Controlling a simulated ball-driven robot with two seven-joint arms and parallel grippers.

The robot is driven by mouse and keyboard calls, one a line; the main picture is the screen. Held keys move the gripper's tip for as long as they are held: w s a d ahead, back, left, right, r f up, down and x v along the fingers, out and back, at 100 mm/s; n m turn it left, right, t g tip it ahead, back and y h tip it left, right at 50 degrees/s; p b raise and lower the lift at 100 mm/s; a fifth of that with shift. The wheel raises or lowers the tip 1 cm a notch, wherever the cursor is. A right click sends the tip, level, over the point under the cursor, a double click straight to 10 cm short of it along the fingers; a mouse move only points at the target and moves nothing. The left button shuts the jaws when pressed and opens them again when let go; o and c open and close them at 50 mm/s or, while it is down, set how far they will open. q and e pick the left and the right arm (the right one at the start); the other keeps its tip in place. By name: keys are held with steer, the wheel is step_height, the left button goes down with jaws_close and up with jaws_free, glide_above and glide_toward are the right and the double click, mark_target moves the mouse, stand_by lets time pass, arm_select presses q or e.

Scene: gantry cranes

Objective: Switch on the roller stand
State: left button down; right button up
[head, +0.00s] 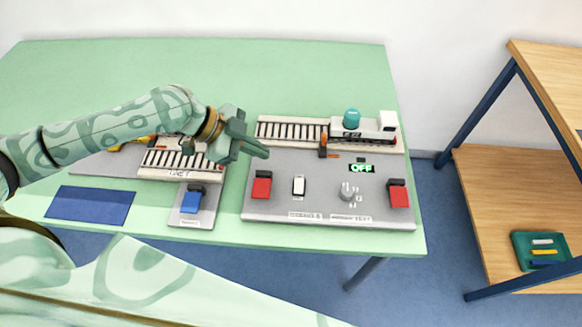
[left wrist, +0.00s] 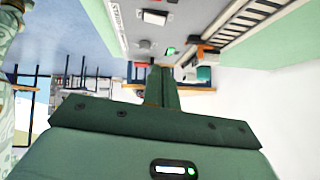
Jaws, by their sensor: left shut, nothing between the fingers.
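A grey panel (head: 300,207) stands on the green table, with a roller track (head: 290,130) along its back. It carries two red switches (head: 261,187) (head: 399,196), a white rocker switch (head: 298,186) and a grey knob (head: 346,191). The labels are too small to read. My left gripper (head: 264,153) is shut and empty, above the panel's left part, apart from the switches. In the left wrist view its closed fingers (left wrist: 163,86) point toward the panel, whose white switch (left wrist: 155,17) and knob (left wrist: 145,44) show. My right gripper is out of view.
A smaller unit with rollers (head: 172,160) and a blue switch (head: 191,201) stands left, partly hidden by my left arm. A blue mat (head: 90,205) lies at the front left. A wooden shelf (head: 500,200) holds a green tray (head: 522,252). The table's back is clear.

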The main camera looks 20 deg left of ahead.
arm_select(q)
steer(key=b, duration=0.2)
glide_above(303, 183)
steer(key=a, duration=0.3)
steer(key=f, duration=0.7)
steer(key=shift+s, duration=0.35)
steer(key=f, duration=0.1)
steer(key=f+b, duration=0.1)
steer(key=shift+w+f, duration=0.2)
steer(key=shift+f, duration=0.15)
steer(key=shift+w+f, duration=0.15)
steer(key=shift+f, duration=0.55)
steer(key=shift+a+b, duration=0.1)
steer(key=shift+b, duration=0.2)
steer(key=shift+w+f, duration=0.1)
steer(key=shift+f, duration=0.25)
steer(key=shift+s+r+p, duration=0.2)
steer(key=shift+s+p, duration=0.15)
steer(key=shift+s+d+r, duration=0.1)
steer(key=shift+s+d, duration=0.1)
steer(key=shift+s, duration=0.2)
